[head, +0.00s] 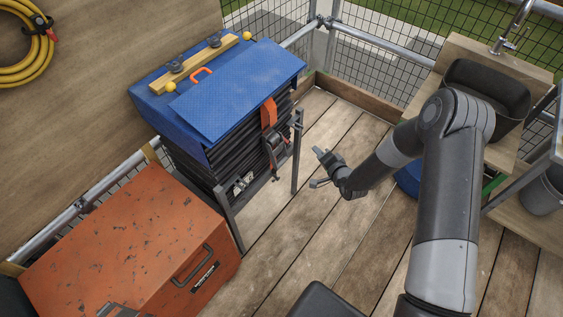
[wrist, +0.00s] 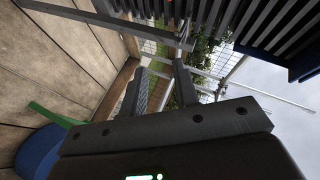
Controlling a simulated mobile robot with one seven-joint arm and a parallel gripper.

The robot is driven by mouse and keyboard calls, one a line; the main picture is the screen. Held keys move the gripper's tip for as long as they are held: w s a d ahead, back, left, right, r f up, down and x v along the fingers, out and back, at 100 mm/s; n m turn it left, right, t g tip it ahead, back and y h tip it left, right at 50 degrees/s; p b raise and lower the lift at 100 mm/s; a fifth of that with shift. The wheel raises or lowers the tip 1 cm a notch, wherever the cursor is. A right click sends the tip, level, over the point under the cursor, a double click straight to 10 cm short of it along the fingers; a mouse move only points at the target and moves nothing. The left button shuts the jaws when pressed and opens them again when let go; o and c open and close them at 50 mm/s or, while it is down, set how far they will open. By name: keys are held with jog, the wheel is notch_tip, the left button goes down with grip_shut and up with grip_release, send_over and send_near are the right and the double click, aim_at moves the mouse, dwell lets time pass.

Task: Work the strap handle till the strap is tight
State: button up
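A stack of dark tiles (head: 185,150) stands in a metal frame under a blue cover (head: 240,75). An orange strap (head: 268,112) hangs down the stack's right side to a dark ratchet with its handle (head: 275,147). I cannot tell the handle's exact position or how tight the strap is. My gripper (head: 316,168) is to the right of the ratchet, apart from it, with its fingers spread and nothing between them. The wrist view shows the open fingers (wrist: 160,85) and the edges of the tiles (wrist: 255,22) at upper right; the strap and handle do not show there.
A metal post (head: 297,150) of the frame stands between the ratchet and my gripper. An orange toolbox (head: 130,245) sits at lower left. A black tub (head: 487,92) rests on a wooden bench at right. The plank floor (head: 290,235) is mostly clear.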

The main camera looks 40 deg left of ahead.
aim_at(282, 162)
jog(key=s+a+f+m+y, duration=0.3)
jog(key=s+a+f, duration=0.1)
jog(key=s+f, duration=0.5)
jog(key=x, duration=1)
jog(key=shift+a+f, duration=0.1)
jog(key=shift+a, duration=0.1)
jog(key=shift+c, duration=0.5)
grip_shut()
